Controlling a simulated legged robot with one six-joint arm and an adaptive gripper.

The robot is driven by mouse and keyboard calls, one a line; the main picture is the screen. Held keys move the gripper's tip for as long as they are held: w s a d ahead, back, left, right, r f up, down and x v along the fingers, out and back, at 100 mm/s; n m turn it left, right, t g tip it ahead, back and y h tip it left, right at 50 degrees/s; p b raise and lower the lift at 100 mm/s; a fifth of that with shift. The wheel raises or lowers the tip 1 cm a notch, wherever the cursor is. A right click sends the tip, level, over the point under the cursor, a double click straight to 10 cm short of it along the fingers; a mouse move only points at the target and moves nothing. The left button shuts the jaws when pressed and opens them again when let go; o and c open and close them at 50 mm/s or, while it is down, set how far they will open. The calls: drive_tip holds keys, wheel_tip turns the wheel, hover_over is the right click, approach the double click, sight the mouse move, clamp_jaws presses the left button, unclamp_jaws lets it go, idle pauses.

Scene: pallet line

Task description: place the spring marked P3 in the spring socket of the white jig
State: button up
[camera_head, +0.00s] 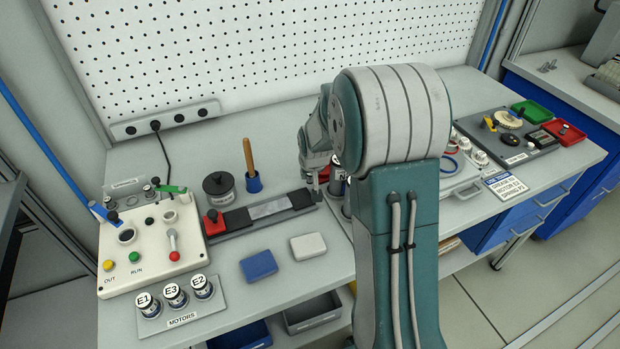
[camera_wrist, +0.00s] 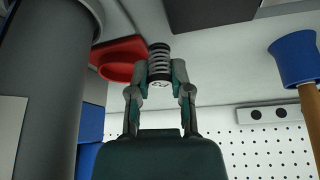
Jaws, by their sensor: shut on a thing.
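My gripper (camera_wrist: 159,76) is shut on a dark coil spring (camera_wrist: 159,57) in the wrist view. The spring has a white marked end toward the palm; its mark is too small to read surely. In the head view my gripper (camera_head: 315,186) is above the middle of the bench, left of my large arm link. I cannot pick out the spring there. A white box (camera_head: 148,263) with OUT and RUN buttons, a red lever and round openings sits at the left of the bench, apart from my gripper. It appears to be the white jig; its spring socket is not clearly identifiable.
Between them stand a dark round pot (camera_head: 219,190), a blue cup (camera_head: 254,183) with a wooden handle and a dark strip fixture (camera_head: 262,212). Motors stand on a plate (camera_head: 208,307) in front. A red bin (camera_wrist: 118,57) and grey cylinder (camera_wrist: 48,75) are near the spring.

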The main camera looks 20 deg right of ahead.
drive_tip(key=shift+d+f, duration=0.2)
drive_tip(key=shift+f, duration=0.75)
drive_tip(key=shift+f, duration=0.1)
drive_tip(key=o, duration=0.8)
drive_tip(key=shift+a, duration=0.1)
drive_tip(key=shift+o, duration=0.2)
